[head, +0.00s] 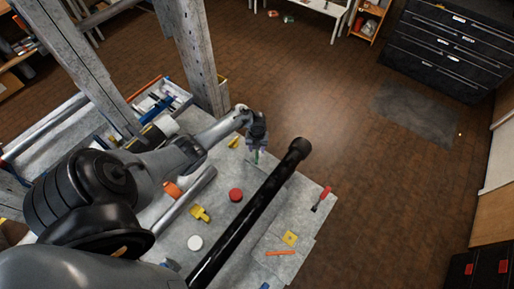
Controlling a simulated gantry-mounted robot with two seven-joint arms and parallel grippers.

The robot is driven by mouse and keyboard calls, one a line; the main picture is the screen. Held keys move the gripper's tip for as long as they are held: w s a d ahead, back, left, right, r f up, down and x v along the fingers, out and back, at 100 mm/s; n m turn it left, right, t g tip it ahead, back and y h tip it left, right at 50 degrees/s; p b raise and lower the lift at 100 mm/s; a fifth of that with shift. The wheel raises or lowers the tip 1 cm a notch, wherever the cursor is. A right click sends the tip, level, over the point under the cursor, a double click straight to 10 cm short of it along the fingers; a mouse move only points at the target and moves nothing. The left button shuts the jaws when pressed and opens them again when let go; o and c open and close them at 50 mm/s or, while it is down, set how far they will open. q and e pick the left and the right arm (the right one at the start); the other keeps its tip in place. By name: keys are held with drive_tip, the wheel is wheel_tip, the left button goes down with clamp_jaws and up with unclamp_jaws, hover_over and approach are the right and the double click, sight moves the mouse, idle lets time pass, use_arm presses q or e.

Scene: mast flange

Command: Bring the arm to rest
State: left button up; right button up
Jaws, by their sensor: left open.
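My left arm (163,160) reaches in from the left over a grey work surface (222,222). My left gripper (257,150) is at its far end, pointing down near the table's far edge, with its jaws open. A small green thing (256,157) shows at the fingertips; I cannot tell whether it is touched. My right gripper is not in view. A long black tube (246,220) with a thicker end lies diagonally across the table, just right of my left gripper.
On the table are a red disc (236,195), a white disc (195,243), a yellow part (201,213), a yellow plate (290,238) and a red-handled tool (322,199). Grey posts (199,55) rise behind my arm. Black drawers (450,50) stand far right.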

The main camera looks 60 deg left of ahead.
use_arm(q)
drive_tip(key=shift+d+r+n+y, duration=0.1)
drive_tip(key=shift+d+n+y, duration=0.2)
drive_tip(key=shift+d+n, duration=0.15)
drive_tip(key=s+d+r+n+p, duration=0.1)
drive_tip(key=s+d+r+n, duration=0.1)
drive_tip(key=d, duration=0.4)
drive_tip(key=s+d+r+n+t+y+p, duration=0.1)
drive_tip(key=d+r+n, duration=0.3)
drive_tip(key=d+n, duration=0.1)
drive_tip(key=s+d+r+n+t+p, duration=0.1)
drive_tip(key=s+d+r+n, duration=0.1)
drive_tip(key=d, duration=0.4)
drive_tip(key=shift+s+d+r+n+p, duration=0.2)
drive_tip(key=shift+r+n, duration=0.25)
drive_tip(key=shift+r, duration=0.05)
drive_tip(key=shift+s+d+r+n+p, duration=0.15)
drive_tip(key=shift+r+n, duration=0.25)
drive_tip(key=shift+r, duration=0.1)
drive_tip(key=s+d+r+n+h+p, duration=0.1)
drive_tip(key=s+d+r+n, duration=0.4)
drive_tip(key=r, duration=0.3)
drive_tip(key=s+d+r+n+t+p, duration=0.1)
drive_tip(key=s+d+r+n, duration=0.5)
drive_tip(key=r, duration=0.3)
drive_tip(key=shift+r+t+h, duration=0.2)
drive_tip(key=shift+t+h, duration=0.1)
drive_tip(key=shift+h, duration=0.1)
